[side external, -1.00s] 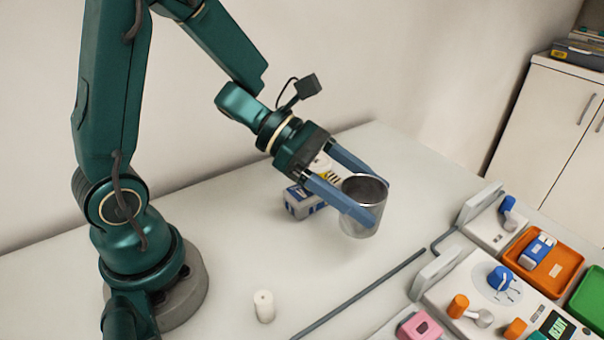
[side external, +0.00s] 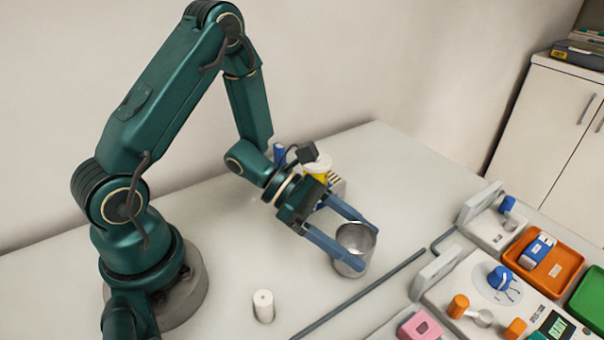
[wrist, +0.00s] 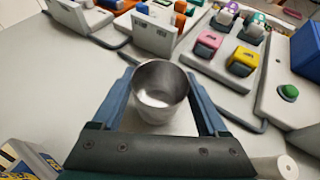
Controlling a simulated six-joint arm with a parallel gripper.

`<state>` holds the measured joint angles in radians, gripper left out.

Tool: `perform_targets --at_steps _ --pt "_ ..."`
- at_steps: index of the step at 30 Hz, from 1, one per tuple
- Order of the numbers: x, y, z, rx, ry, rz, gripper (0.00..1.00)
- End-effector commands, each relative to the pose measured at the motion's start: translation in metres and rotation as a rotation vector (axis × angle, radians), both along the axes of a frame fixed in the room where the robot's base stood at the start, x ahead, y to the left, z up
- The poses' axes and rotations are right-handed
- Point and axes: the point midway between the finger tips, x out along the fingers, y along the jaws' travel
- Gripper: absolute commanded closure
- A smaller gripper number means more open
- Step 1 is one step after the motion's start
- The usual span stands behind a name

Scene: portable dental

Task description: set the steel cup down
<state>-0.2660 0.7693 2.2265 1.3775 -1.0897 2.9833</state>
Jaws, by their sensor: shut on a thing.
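The steel cup (side external: 354,242) is upright between the two blue fingers of my gripper (side external: 355,243) in the side view. My gripper is shut on it, with one finger on each side. The cup is low over the white table; I cannot tell for certain whether its base touches the surface. In the wrist view the cup (wrist: 161,92) stands between the fingers of my gripper (wrist: 160,95), its open rim facing up and its inside looking empty.
A white cylinder (side external: 263,306) stands on the table nearer the camera. A grey rod (side external: 365,290) lies on the table right of the cup. Beyond it are the control unit (side external: 480,300) and an orange tray (side external: 568,278). A box (wrist: 25,160) stands behind my gripper.

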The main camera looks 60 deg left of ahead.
Motion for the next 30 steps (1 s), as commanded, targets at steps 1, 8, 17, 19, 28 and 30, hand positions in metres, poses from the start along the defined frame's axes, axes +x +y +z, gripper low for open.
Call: perform_targets --at_steps 1,8,17,19,28,30 --pt "0.000 0.000 -0.002 0.000 0.000 0.000 0.80" --pt "0.000 0.000 -0.002 0.000 -0.001 0.000 0.80" --pt "0.000 0.000 -0.002 0.000 -0.001 0.000 0.00" --pt "-0.001 0.002 -0.001 0.000 -0.002 0.000 0.00" --pt "-0.017 0.033 0.017 0.001 -0.005 0.008 0.00" --pt "-0.023 0.044 0.022 0.002 -0.005 0.009 0.00"
